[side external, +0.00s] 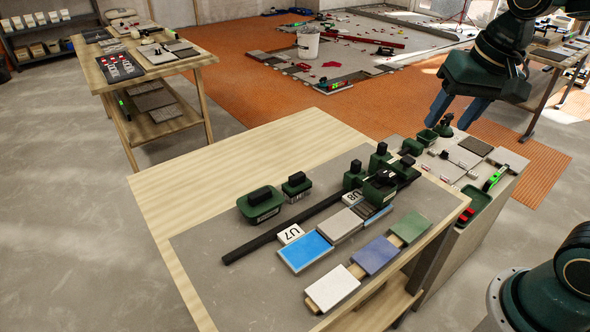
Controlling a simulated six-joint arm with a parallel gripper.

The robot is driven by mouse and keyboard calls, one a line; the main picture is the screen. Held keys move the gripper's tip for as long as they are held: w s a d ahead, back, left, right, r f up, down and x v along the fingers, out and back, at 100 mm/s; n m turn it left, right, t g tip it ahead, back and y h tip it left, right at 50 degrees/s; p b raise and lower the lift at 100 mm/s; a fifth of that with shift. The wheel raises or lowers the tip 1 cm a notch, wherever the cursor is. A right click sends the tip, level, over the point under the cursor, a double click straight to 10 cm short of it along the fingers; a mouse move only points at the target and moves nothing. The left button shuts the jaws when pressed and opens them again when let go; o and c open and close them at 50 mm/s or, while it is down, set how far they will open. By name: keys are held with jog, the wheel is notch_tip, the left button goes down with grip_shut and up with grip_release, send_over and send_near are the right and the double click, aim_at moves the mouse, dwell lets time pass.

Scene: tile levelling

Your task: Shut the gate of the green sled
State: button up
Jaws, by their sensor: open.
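A dark green sled (380,190) with black parts on top stands at the right end of a black rail (285,228) on the grey work mat. It sits beside the U8 label (352,198) and partly covers a bluish tile (377,216). Its gate is too small and dark to tell apart, so I cannot tell whether it is open or shut. My gripper (453,120) has two blue fingers pointing down, spread apart with nothing between them. It is in the upper right, apart from the sled and above the side bench.
Green handled blocks (262,205) stand behind the rail, and others (380,156) crowd behind the sled. A blue tile (306,252) and grey tile (341,226) lie before the rail. White (332,288), purple and green tiles lie nearer. The table's left part is clear.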

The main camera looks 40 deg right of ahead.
jog(key=w+d+f+m+g, duration=0.25)
jog(key=w+m, duration=0.25)
jog(key=w, duration=0.3)
jog(key=m, duration=0.4)
send_over(383, 173)
notch_tip(383, 173, down, 5)
jog(key=shift+f+g, duration=0.25)
jog(key=shift+g, duration=0.2)
jog(key=shift+f, duration=0.1)
jog(key=shift+f, duration=6.8)
jog(key=c, duration=1)
